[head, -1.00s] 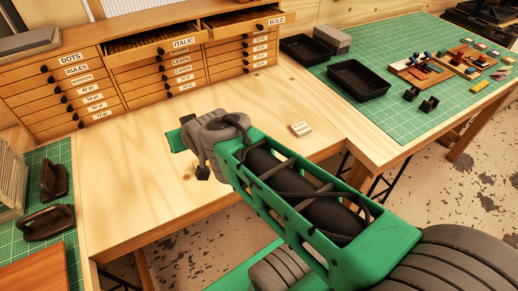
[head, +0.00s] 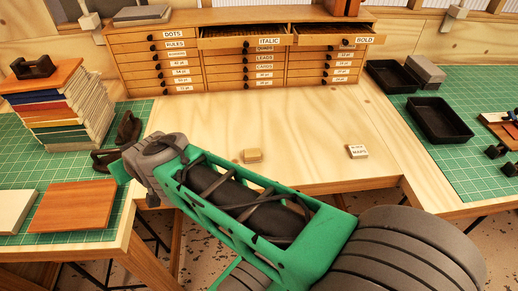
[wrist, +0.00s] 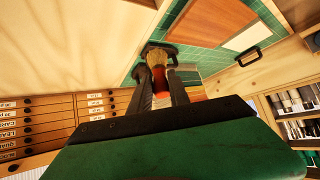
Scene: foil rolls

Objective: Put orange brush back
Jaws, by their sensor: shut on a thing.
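In the wrist view my gripper (wrist: 161,88) is shut on the orange brush (wrist: 159,76). Its pale bristles point away from my palm, and its orange-red part shows between the two dark fingers. The lower part of the brush is hidden by my gripper. In the head view the end of my arm is over the left part of the wooden bench (head: 310,120), near the left green mat (head: 140,190). My fingers and the brush are hidden there.
A drawer cabinet (head: 190,65) stands at the back, with the ITALIC and BOLD drawers pulled out. A tan block (head: 252,155) and a small labelled box (head: 357,151) lie on the bench. Stacked books (head: 60,110) and dark-handled tools (head: 128,130) are at left, black trays (head: 440,120) at right.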

